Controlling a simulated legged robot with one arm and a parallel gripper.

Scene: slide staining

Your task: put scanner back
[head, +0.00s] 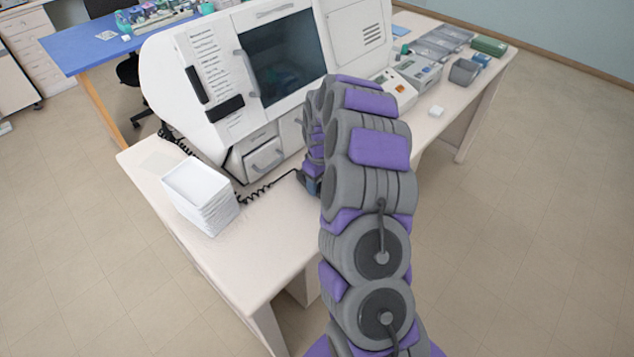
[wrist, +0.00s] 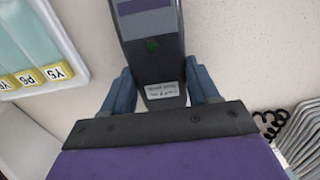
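In the wrist view the scanner (wrist: 152,48) is a dark grey, long device with a green button, a purple-grey panel and a white label. The two blue fingers of my gripper (wrist: 163,92) lie along both its sides, with no clear gap, so the gripper looks shut on it. The scanner's far end is cut off by the picture's top edge. In the head view my arm hides most of the gripper and the scanner. A black coiled cord (head: 266,190) runs from the white machine (head: 190,85) towards the gripper. Whether the scanner touches the desk I cannot tell.
Black holders (head: 226,109) show on the machine's front left. A stack of white trays (head: 213,216) stands on the desk (head: 255,265) at left. The desk's front part is bare.

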